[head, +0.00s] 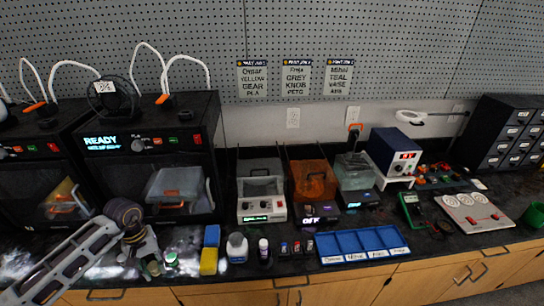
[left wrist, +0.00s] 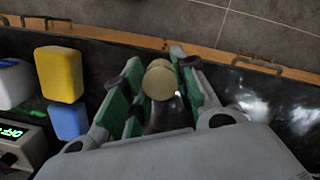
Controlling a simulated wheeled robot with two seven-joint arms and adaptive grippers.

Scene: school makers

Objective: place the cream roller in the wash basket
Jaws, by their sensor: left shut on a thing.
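My left gripper (head: 160,264) reaches in from the left, low over the dark counter in front of the printers. In the left wrist view its green-padded fingers (left wrist: 158,90) are shut on the cream roller (left wrist: 160,82), whose round tan end shows between the fingertips. In the head view the roller is mostly hidden by the fingers. Behind the counter's middle stand a white-fronted station (head: 262,200), an orange-covered station (head: 313,183) and a teal-covered station (head: 354,172). I cannot tell which holds the wash basket. My right gripper is not in view.
A yellow and blue sponge pair (head: 209,260), a white bottle (head: 237,248), a white-capped dark bottle (head: 263,250) and several small bottles stand right of the gripper. A blue divided tray (head: 362,245) lies farther right. Printers (head: 150,150) stand behind the gripper.

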